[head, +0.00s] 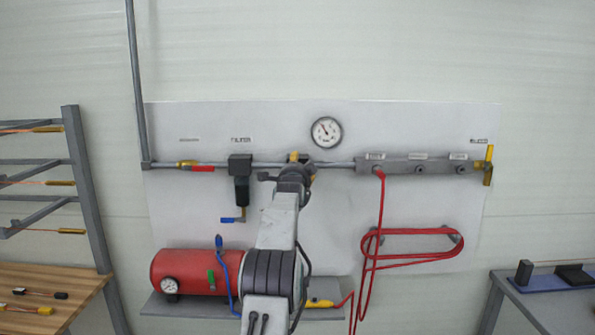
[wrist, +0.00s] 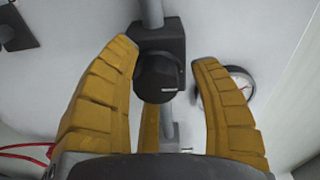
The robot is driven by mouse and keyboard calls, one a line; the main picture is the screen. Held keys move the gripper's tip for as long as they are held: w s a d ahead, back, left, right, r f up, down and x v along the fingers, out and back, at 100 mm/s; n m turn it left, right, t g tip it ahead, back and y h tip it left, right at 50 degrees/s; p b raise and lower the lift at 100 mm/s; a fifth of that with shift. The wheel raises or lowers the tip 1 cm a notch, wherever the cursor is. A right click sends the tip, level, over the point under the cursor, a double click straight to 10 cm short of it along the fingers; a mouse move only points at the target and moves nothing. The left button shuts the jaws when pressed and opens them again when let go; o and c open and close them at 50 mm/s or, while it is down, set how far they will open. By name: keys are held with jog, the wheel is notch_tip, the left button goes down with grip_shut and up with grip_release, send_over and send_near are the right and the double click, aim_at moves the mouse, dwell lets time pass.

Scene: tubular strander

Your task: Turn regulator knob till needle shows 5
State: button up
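The regulator knob (wrist: 160,78) is a dark round cap on a dark block (wrist: 172,42) in the wrist view. My gripper (wrist: 165,55) is open, with yellow fingers on either side of the knob. The left finger overlaps the knob's edge in the picture, and I cannot tell whether it touches. A gap shows before the right finger. In the head view my gripper (head: 298,160) is at the pipe and hides the knob. The round white gauge (head: 327,132) is above it to the right, its needle pointing up and left; the numbers are too small to read. In the wrist view a finger partly covers the gauge (wrist: 239,80).
The pipe (head: 335,163) runs across the white panel (head: 455,125). A dark filter (head: 240,180) is left of my arm, and a grey manifold (head: 420,165) with a red hose is to the right. A red tank (head: 190,272) stands on a shelf below.

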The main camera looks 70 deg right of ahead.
jog(key=shift+o, duration=0.5)
jog(key=shift+f, duration=0.15)
jog(key=v, duration=1.2)
jog(key=shift+o, duration=0.2)
